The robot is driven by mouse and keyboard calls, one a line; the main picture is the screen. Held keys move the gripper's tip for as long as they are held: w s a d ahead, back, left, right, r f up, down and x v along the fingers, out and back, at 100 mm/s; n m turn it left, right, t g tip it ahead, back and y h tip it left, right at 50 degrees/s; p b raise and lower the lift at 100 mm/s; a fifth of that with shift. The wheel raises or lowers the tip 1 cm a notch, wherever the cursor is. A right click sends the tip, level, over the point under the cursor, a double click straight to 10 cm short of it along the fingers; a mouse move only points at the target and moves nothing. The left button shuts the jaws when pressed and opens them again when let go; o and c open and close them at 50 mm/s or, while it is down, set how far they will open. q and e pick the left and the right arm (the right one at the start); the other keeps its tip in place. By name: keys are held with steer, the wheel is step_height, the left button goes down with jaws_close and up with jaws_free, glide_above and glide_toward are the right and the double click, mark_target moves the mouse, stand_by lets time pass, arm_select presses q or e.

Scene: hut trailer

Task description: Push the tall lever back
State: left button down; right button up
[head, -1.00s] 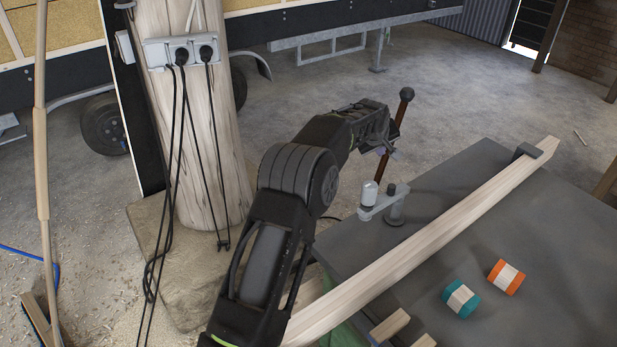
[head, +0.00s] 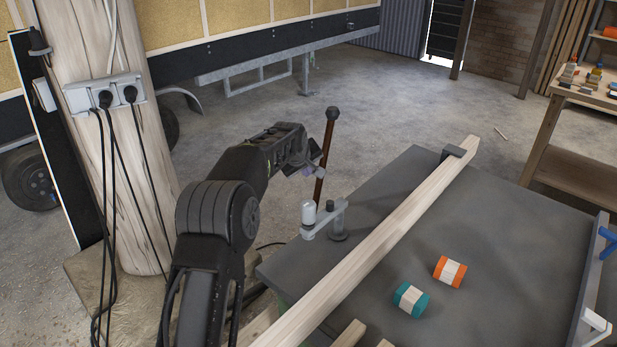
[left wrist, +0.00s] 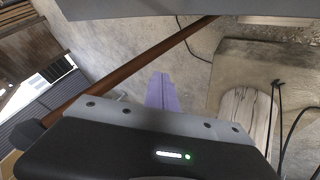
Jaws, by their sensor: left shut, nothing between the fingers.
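The tall lever (head: 328,155) is a brown-red rod with a dark knob on top. It stands at the left far edge of the grey table in the head view and leans slightly. In the left wrist view the lever's rod (left wrist: 150,70) crosses diagonally, with its dark knob (left wrist: 28,134) at lower left. My left gripper (head: 308,171) is shut and empty, close beside the lever's rod; I cannot tell whether it touches. Its purple fingers (left wrist: 161,92) show together in the left wrist view. My right gripper is not in view.
The grey table (head: 400,265) carries a long wooden beam (head: 375,240), a teal roll (head: 410,299) and an orange roll (head: 450,271). A wooden post (head: 120,180) with cables stands at left.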

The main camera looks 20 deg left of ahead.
arm_select(q)
steer(key=s+d+r+b, duration=0.1)
steer(key=s+r, duration=0.2)
steer(key=r, duration=0.6)
steer(key=shift+d, duration=0.3)
steer(key=shift+s, duration=0.1)
